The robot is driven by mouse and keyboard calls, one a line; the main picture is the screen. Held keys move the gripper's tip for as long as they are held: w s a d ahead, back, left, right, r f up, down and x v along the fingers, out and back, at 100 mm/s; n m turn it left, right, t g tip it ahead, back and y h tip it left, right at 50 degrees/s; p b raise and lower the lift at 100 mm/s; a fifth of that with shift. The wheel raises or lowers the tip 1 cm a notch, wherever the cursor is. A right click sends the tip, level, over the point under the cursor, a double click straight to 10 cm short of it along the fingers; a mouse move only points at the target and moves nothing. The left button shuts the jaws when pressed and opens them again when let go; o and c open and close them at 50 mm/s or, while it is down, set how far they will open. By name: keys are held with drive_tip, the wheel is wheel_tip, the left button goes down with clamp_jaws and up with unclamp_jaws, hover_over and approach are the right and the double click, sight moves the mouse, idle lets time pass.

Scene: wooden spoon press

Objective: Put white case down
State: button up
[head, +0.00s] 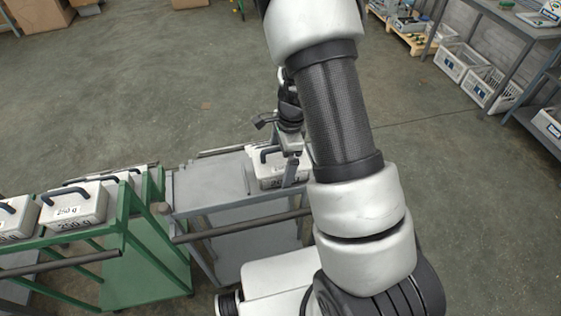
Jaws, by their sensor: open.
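A white case (267,171) with a dark handle and a partly hidden weight label sits on the grey cart (206,186), near its right end. My gripper (288,160) is open at the case, over its handle side. One finger shows in front of the case's front face. My arm hides the right part of the case and of the cart top. Whether the fingers touch the handle cannot be told.
A green cart (140,262) stands left of the grey cart and carries several similar white cases (76,207). The left part of the grey cart top is bare. Shelves (507,22) and crates (459,62) stand at the far right. Open floor lies beyond the carts.

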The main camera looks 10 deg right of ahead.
sight(283, 162)
drive_tip(key=r, duration=0.4)
drive_tip(key=d+r, duration=0.1)
drive_tip(key=r, duration=0.3)
drive_tip(key=r+p, duration=0.1)
drive_tip(key=r, duration=0.2)
drive_tip(key=shift+d+r, duration=0.35)
drive_tip(key=shift+r, duration=0.05)
drive_tip(key=s+a+r+n+t+h, duration=0.1)
drive_tip(key=s+r+n+t, duration=0.4)
drive_tip(key=s+r+n, duration=1.3)
drive_tip(key=shift+s+a+r+t+h, duration=0.3)
drive_tip(key=shift+r+h, duration=0.1)
drive_tip(key=shift+r, duration=1.55)
drive_tip(key=shift+w, duration=0.1)
